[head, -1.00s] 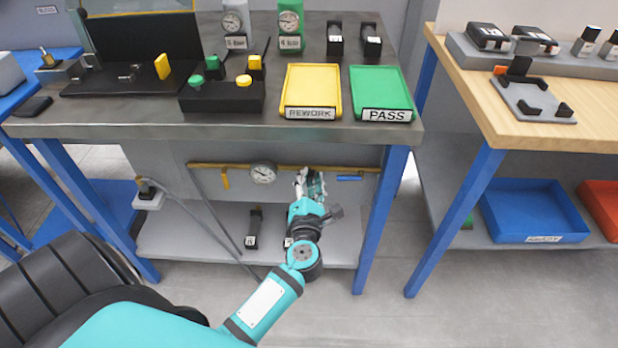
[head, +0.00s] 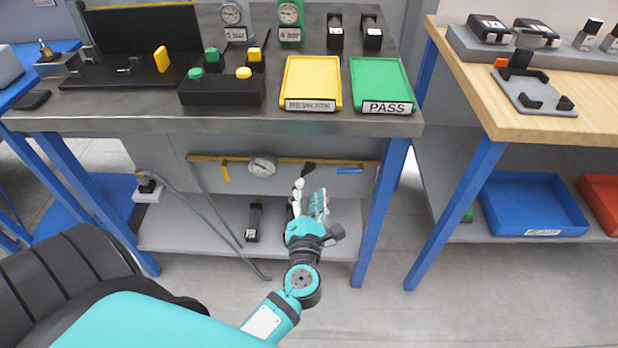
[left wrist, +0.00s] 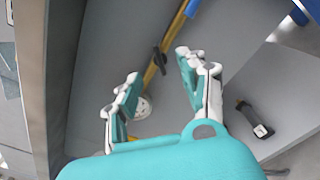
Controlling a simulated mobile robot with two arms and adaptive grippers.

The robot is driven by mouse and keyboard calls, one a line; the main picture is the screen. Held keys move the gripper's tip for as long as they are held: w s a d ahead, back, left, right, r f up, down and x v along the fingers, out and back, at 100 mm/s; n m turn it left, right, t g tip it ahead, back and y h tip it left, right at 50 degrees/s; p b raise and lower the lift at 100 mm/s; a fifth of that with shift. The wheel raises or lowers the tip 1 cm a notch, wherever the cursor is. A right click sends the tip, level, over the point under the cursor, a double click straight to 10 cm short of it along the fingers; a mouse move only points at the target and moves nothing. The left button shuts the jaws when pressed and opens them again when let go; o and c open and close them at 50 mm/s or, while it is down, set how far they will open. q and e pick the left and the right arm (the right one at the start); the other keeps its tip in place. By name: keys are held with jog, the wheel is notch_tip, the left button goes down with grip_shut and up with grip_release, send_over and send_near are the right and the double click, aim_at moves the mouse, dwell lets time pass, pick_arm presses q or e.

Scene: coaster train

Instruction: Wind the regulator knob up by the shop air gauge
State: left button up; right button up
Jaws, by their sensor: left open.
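The shop air gauge (head: 262,166) is a round white dial on the yellow pipe (head: 215,159) under the steel bench. The regulator knob (head: 308,168) is dark and sits on the same pipe, right of the gauge. My left gripper (head: 311,191) is open and empty just below and in front of the knob, apart from it. In the left wrist view the black knob (left wrist: 160,60) shows between the open fingertips (left wrist: 158,66), beyond them. The gauge (left wrist: 143,107) is partly hidden by the left finger there. My right gripper is not in view.
A blue valve handle (head: 350,171) and a yellow one (head: 225,173) flank the pipe. The bench edge (head: 230,126) overhangs above. A black labelled block (head: 253,222) stands on the lower shelf (head: 190,238). A grey hose (head: 205,217) runs down left of my arm.

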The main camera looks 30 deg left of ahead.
pick_arm(q)
jog(key=v, duration=0.5)
jog(key=shift+s+d, duration=0.1)
jog(key=shift+s, duration=0.05)
